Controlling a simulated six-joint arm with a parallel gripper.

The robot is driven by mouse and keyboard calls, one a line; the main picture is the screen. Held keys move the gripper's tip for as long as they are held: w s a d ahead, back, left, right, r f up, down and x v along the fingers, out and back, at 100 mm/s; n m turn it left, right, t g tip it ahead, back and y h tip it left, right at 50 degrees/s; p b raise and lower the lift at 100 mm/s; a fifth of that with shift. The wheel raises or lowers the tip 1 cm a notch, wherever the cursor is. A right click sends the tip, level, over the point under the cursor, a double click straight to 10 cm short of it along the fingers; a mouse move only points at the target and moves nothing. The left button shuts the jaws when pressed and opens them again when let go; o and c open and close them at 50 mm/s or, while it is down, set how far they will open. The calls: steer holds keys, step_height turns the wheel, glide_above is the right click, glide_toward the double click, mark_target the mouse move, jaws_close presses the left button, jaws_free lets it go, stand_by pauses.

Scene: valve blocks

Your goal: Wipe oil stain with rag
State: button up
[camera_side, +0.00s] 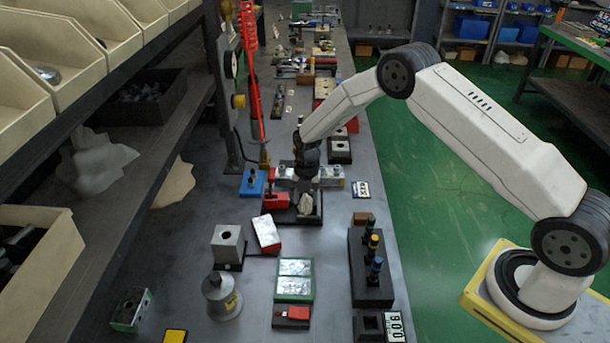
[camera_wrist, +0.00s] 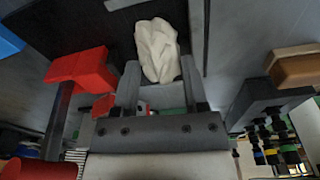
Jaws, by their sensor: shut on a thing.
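The rag (camera_wrist: 157,50) is a crumpled off-white cloth between the fingertips of my gripper (camera_wrist: 158,78) in the wrist view. My gripper is shut on it. In the side view my gripper (camera_side: 306,186) points down over a black tray (camera_side: 275,218) on the bench, and the rag (camera_side: 305,204) shows as a small pale lump just below it. I cannot tell whether the rag touches the tray. I cannot make out an oil stain in either view.
A red-handled part (camera_side: 275,199) sits close left of my gripper. A blue block (camera_side: 252,182) is further left. A red-and-white box (camera_side: 266,233), a metal block (camera_side: 228,244) and a black stand with coloured knobs (camera_side: 372,265) are nearer. A red coiled hose (camera_side: 250,60) hangs behind.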

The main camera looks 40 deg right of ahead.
steer(key=shift+w+d+f, duration=0.3)
steer(key=shift+d, duration=0.25)
steer(key=shift+s+a, duration=0.6)
steer(key=shift+r, duration=0.1)
steer(key=shift+w+d+r, duration=0.2)
steer(key=shift+w+d, duration=0.2)
stand_by(0.4)
steer(key=shift+w+r, duration=0.1)
steer(key=shift+r, duration=0.35)
steer(key=shift+a+r, duration=0.15)
steer(key=shift+r, duration=4)
